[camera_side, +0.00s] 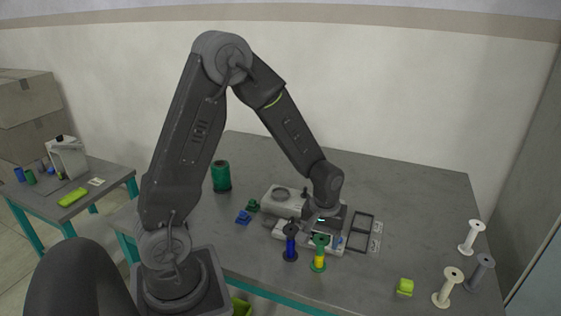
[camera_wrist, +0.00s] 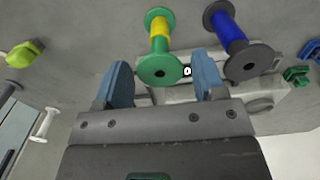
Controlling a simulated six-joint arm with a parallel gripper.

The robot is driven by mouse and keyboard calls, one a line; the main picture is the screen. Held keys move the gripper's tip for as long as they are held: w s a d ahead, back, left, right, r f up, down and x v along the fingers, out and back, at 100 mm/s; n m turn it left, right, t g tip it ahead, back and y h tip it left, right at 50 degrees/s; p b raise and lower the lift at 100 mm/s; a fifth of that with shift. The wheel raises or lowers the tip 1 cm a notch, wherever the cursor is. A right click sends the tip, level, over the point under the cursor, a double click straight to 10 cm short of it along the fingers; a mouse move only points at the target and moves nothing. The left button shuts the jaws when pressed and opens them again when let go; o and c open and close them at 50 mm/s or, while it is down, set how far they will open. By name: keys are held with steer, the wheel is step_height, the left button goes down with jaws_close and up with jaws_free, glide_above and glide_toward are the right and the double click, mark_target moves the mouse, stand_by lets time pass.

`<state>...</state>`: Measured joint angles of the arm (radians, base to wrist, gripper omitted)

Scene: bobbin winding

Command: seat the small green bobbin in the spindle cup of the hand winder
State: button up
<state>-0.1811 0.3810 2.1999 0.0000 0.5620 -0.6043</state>
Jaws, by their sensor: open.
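A green bobbin with a yellow band (camera_side: 318,254) stands upright in front of the hand winder, and it shows at the top of the wrist view (camera_wrist: 159,48). My gripper (camera_side: 326,232) is low over the winder's right part, behind this bobbin in the side view. Its blue fingers (camera_wrist: 161,74) are apart, with the bobbin's near flange seen between them; I cannot tell whether they are level with it. The pale winder (camera_side: 284,194) has a round dial at its left. The spindle cup is not clearly visible, as my gripper covers part of the winder.
A blue bobbin (camera_side: 290,243) stands close beside the green one. Blue (camera_side: 243,217) and green (camera_side: 253,205) clips lie to the left. A large green spool (camera_side: 221,177) is behind. Pale and grey spools (camera_side: 447,288) and a lime piece (camera_side: 404,287) are at right.

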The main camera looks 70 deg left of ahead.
steer(key=c, duration=0.6)
steer(key=shift+r, duration=2.6)
steer(key=a+r+n, duration=0.3)
steer(key=a, duration=1)
steer(key=a+r+n, duration=0.3)
steer(key=a+r, duration=0.1)
steer(key=a, duration=1)
steer(key=shift+w+f, duration=0.2)
steer(key=shift+f, duration=2.2)
